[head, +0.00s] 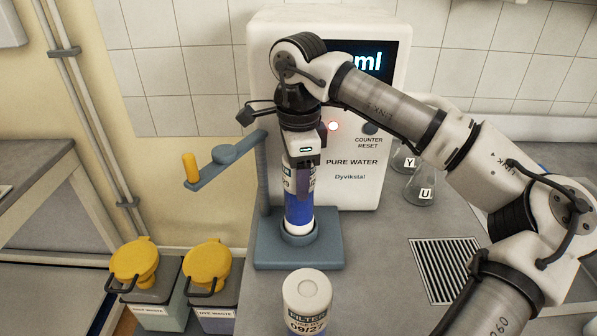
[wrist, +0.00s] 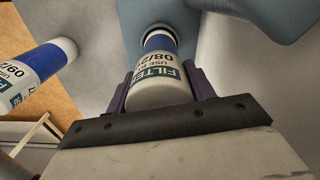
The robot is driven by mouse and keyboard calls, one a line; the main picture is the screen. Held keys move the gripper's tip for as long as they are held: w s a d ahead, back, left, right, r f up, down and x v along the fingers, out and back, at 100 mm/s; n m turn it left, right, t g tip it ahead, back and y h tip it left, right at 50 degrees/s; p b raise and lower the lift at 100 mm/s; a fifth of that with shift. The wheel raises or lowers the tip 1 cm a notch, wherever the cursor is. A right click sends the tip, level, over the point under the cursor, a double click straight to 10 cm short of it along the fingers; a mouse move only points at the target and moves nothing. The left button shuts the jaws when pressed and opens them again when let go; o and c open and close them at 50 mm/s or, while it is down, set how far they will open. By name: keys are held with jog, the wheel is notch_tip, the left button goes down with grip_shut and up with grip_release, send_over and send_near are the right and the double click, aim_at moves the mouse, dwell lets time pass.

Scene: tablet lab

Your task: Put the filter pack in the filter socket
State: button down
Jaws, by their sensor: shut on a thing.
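My gripper (head: 301,182) is shut on a filter pack (head: 299,212), a white and blue cylinder held upright. In the wrist view my gripper (wrist: 160,92) has one dark finger on each side of this filter pack (wrist: 160,80), whose label reads "FILTER USE BY 08/2" with the rest hidden. The filter socket (head: 299,254) is a blue-grey base with a round ring in front of the white machine. The pack's lower end is at the ring, and I cannot tell how deep it sits. A second filter pack (head: 307,302), marked 09/2-something, stands on the counter in front; it also shows in the wrist view (wrist: 38,72).
A blue-grey swing arm with a yellow handle (head: 190,168) points left from the socket's post (head: 263,175). The pure water machine (head: 357,185) stands behind. Flasks (head: 421,187) and a drain grate (head: 445,268) are to the right. Two yellow-lidded waste bins (head: 208,263) stand lower left.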

jog(key=shift+f, duration=0.15)
jog(key=c, duration=0.6)
grip_release()
jog(key=shift+o, duration=0.2)
notch_tip(320, 180, up, 12)
jog(key=shift+r+b, duration=0.2)
jog(key=shift+b, duration=0.35)
